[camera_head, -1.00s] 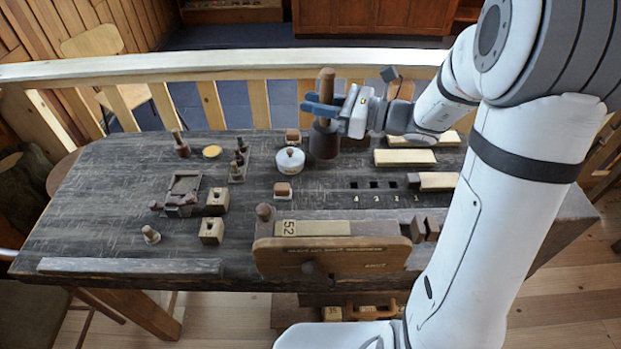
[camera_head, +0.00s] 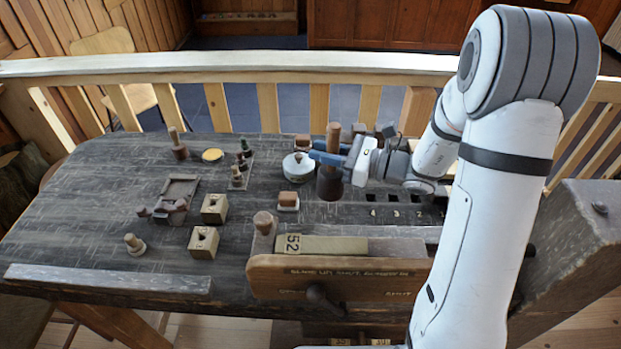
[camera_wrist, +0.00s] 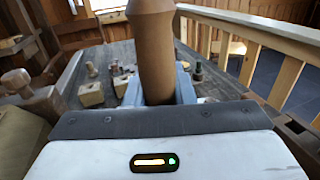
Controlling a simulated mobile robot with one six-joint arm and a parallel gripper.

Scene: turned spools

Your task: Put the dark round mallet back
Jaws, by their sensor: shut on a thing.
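The mallet has a dark round head (camera_head: 329,184) and a lighter brown wooden handle (camera_head: 333,137) that points up. My gripper (camera_head: 327,159) is shut on the mallet at its handle, just above the head, and keeps it about upright. In the wrist view the handle (camera_wrist: 153,50) rises between my fingers, and the head is hidden below. The mallet is over the back middle of the dark workbench (camera_head: 100,215). I cannot tell whether the head touches the bench top.
A white round lidded pot (camera_head: 297,166) stands left of the mallet, with a small wooden block (camera_head: 288,200) nearer. Numbered square holes (camera_head: 394,198) lie to the right. A wooden vise (camera_head: 345,277) is at the front. A rail (camera_head: 230,66) runs behind. The bench's left middle is partly free.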

